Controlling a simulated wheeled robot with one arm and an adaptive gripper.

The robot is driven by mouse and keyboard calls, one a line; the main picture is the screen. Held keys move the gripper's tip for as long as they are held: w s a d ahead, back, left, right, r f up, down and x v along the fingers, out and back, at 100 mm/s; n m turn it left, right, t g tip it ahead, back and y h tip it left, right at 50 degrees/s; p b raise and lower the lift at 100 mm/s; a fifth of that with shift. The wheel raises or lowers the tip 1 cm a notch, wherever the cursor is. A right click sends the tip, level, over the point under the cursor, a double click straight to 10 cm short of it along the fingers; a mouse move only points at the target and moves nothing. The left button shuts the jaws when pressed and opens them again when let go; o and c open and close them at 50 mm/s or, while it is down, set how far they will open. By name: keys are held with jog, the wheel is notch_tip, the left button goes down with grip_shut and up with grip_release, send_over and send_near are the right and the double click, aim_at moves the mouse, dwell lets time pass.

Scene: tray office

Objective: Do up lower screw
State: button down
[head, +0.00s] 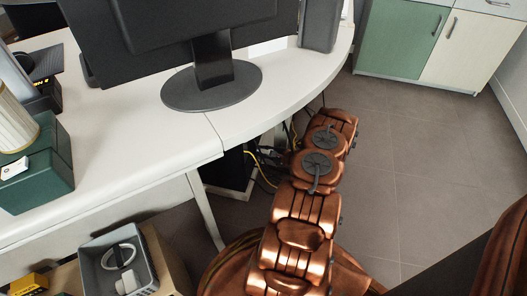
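I cannot make out any screw in the head view, neither a lower one nor an upper one. My copper-coloured arm reaches from the bottom middle up beside the curved desk. My gripper is not visible on it, so I cannot see whether it is open or shut.
A white curved desk (130,130) holds a monitor on a round black stand (212,86) and a dark green box (38,165). A grey bin (93,262) with a pale ring-shaped item stands lower left. Cables hang under the desk. Tiled floor (430,150) is clear before the green-and-cream cabinet (402,38).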

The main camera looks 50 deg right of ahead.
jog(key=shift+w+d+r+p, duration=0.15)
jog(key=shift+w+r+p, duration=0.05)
jog(key=shift+p, duration=0.3)
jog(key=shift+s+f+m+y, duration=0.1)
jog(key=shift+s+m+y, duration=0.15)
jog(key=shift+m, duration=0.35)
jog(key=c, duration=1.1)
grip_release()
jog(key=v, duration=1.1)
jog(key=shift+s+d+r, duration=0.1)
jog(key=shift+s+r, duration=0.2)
